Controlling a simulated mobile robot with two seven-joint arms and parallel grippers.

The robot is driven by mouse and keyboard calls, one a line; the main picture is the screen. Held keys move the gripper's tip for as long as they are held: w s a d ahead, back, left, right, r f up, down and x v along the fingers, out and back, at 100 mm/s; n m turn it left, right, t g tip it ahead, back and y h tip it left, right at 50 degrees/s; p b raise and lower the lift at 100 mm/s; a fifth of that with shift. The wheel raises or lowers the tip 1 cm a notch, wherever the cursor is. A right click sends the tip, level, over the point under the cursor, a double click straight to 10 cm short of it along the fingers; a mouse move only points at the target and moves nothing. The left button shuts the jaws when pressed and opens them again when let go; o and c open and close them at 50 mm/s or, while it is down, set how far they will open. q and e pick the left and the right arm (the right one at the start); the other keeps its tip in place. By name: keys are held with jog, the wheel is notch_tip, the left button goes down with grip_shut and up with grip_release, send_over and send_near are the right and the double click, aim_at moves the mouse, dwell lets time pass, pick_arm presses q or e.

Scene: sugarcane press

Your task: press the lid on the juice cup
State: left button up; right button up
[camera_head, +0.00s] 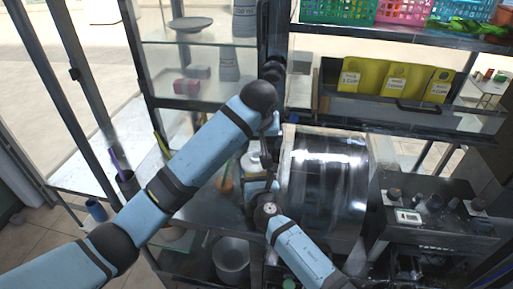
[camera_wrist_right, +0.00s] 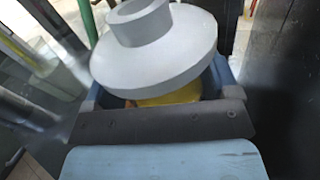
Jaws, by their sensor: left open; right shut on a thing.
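A grey lid (camera_wrist_right: 155,50) with a raised round knob fills the upper part of the right wrist view, resting tilted over a yellow cup (camera_wrist_right: 170,96). Only a strip of the cup shows below the lid. My right gripper (camera_wrist_right: 165,92) is shut around the cup. In the head view my right gripper (camera_head: 260,187) is low, beside the big metal drum, and a pale round thing (camera_head: 251,163), probably the lid, shows just above it. My left gripper (camera_head: 266,158) is open close above and beside it, its fingers mostly hidden by my arm.
A shiny metal drum (camera_head: 325,185) stands close to the right of both grippers. A black control panel (camera_head: 436,215) is further right. A metal pot (camera_head: 231,258) sits low in front. Glass shelves (camera_head: 205,95) stand behind, with yellow bins (camera_head: 395,80) at the back right.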

dwell(0.3)
jog(key=o, duration=1.1)
jog(key=shift+o, duration=0.2)
jog(key=s+d, duration=0.1)
jog(key=s, duration=0.8)
jog(key=s+d, duration=0.1)
jog(key=s, duration=0.3)
jog(key=shift+s+d, duration=0.3)
jog(key=shift+d, duration=0.05)
